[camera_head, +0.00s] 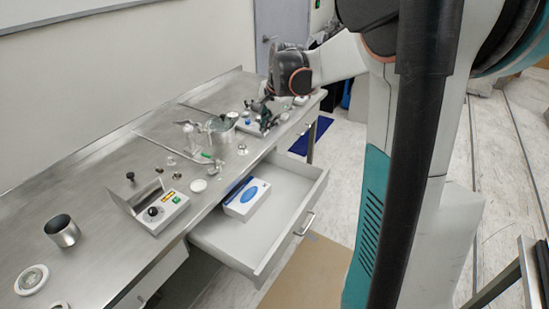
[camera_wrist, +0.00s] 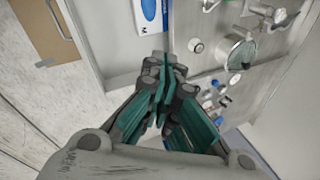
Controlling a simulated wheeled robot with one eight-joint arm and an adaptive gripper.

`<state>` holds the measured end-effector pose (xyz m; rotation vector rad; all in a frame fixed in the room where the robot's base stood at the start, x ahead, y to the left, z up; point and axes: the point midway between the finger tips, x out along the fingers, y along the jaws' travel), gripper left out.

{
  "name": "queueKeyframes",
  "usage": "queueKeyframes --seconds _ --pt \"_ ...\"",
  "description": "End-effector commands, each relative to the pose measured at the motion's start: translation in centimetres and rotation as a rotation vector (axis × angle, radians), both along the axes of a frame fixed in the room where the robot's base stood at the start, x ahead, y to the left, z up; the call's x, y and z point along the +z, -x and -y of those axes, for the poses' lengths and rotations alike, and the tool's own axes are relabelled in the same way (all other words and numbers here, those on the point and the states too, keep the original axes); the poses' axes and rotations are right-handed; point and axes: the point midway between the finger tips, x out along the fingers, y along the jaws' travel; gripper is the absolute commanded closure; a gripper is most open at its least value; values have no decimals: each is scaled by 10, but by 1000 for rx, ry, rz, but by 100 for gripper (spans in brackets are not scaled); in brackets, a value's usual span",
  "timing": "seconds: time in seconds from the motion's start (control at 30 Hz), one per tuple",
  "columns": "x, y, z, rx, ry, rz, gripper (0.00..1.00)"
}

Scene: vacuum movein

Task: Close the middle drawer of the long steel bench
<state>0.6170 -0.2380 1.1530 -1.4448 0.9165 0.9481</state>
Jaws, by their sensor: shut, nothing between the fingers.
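The long steel bench (camera_head: 110,170) runs along the wall. Its middle drawer (camera_head: 283,212) stands pulled far out, with a bar handle (camera_head: 305,223) on its front. A blue-and-white box (camera_head: 246,199) lies inside it. My gripper (camera_head: 266,104) is above the bench top, beyond the drawer's far side and apart from the drawer. In the wrist view my gripper (camera_wrist: 164,70) is shut and empty, with the open drawer (camera_wrist: 112,30) at upper left and its handle (camera_wrist: 46,63) at the left. The box (camera_wrist: 152,15) shows there too.
A metal pot (camera_head: 221,134), small bottles and fittings crowd the bench top near my gripper. A brown sheet (camera_head: 308,272) lies on the floor by the drawer. The floor beyond is mostly clear.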

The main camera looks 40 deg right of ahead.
Motion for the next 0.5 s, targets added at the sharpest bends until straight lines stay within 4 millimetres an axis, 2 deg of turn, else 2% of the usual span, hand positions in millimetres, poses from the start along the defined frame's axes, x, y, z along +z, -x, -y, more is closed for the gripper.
queueKeyframes --seconds 0.03,0.2,0.27,0.4,0.5 --pt "-24 2 31 -95 -36 -15 100" --pt "-95 23 118 -415 -169 -67 100" --pt "-122 35 147 -528 -215 -85 100" --pt "-184 70 210 -788 -321 -122 100" --pt "-223 97 244 -946 -385 -144 100"
